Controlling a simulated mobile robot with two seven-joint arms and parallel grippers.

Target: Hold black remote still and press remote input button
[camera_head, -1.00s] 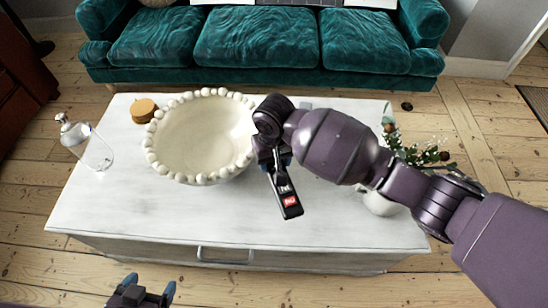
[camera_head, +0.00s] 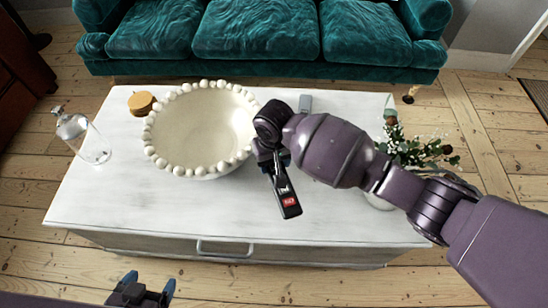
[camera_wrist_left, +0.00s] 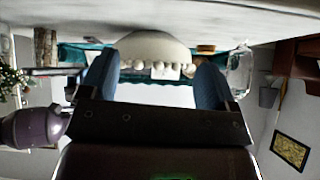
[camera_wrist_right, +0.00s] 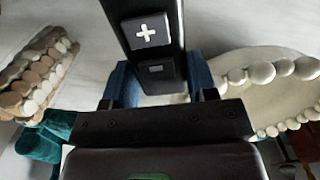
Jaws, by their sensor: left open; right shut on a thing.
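The black remote (camera_head: 286,194) hangs over the white table, tilted, with white and red buttons at its lower end. My right gripper (camera_head: 272,162) is shut on its upper end. In the right wrist view, the remote (camera_wrist_right: 150,45) shows a plus button and a minus button close to the blue fingers. Which button is the input button I cannot tell. My left gripper (camera_head: 143,290) is open and empty, low in front of the table. It also shows in the left wrist view (camera_wrist_left: 157,85), with nothing between its fingers.
A large cream beaded bowl (camera_head: 203,130) stands left of the remote on the table (camera_head: 180,215). A glass bottle (camera_head: 82,137), a round wooden thing (camera_head: 142,103), a grey object (camera_head: 305,104) and a flower vase (camera_head: 381,198) stand around. The table's front is clear.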

